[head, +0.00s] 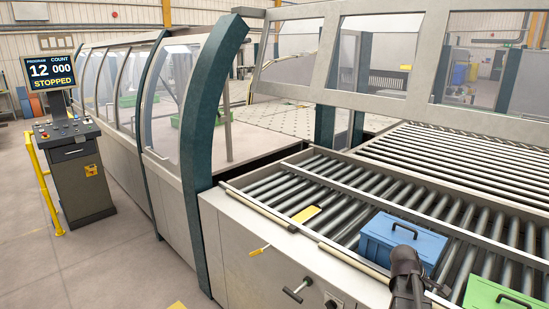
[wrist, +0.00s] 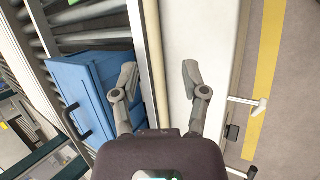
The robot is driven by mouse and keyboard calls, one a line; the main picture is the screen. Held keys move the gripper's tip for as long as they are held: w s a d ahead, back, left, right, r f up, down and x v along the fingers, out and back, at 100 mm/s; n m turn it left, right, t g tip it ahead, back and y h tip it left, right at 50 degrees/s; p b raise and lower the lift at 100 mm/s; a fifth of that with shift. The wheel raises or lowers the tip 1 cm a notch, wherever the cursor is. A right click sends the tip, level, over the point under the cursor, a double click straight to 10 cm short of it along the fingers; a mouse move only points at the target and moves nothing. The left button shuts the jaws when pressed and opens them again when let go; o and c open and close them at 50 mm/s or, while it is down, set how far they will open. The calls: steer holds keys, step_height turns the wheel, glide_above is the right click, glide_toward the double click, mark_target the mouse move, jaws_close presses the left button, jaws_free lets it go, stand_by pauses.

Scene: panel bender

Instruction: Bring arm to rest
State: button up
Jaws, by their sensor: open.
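My arm shows at the bottom right of the head view, in front of a blue box; the gripper's fingertips cannot be made out there. In the wrist view my gripper (wrist: 158,78) is open, with its two fingers apart and nothing between them. It is over the edge of the roller conveyor (head: 330,170) and the pale side panel of the machine (wrist: 200,30). The blue box (head: 400,240) with a black handle sits on the rollers close to my arm. It also shows left of the fingers in the wrist view (wrist: 85,85).
A green box (head: 500,297) stands on the rollers at the lower right. A yellow piece (head: 306,214) lies on the conveyor. Levers (head: 297,290) stick out from the machine's front. A control console (head: 75,170) reads "STOPPED". Floor at the left is clear, beside a yellow rail (head: 45,188).

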steer(key=s+a+f+m+y+b, duration=0.1)
steer(key=a+f+m+y, duration=0.2)
steer(key=a, duration=1.4)
steer(key=s+a+f+m+y+b, duration=0.2)
steer(key=a+f+m+y, duration=0.1)
steer(key=a, duration=1.4)
steer(key=shift+f+g+y, duration=0.2)
steer(key=shift+g+y, duration=0.2)
steer(key=shift+y, duration=0.1)
steer(key=shift+s, duration=0.1)
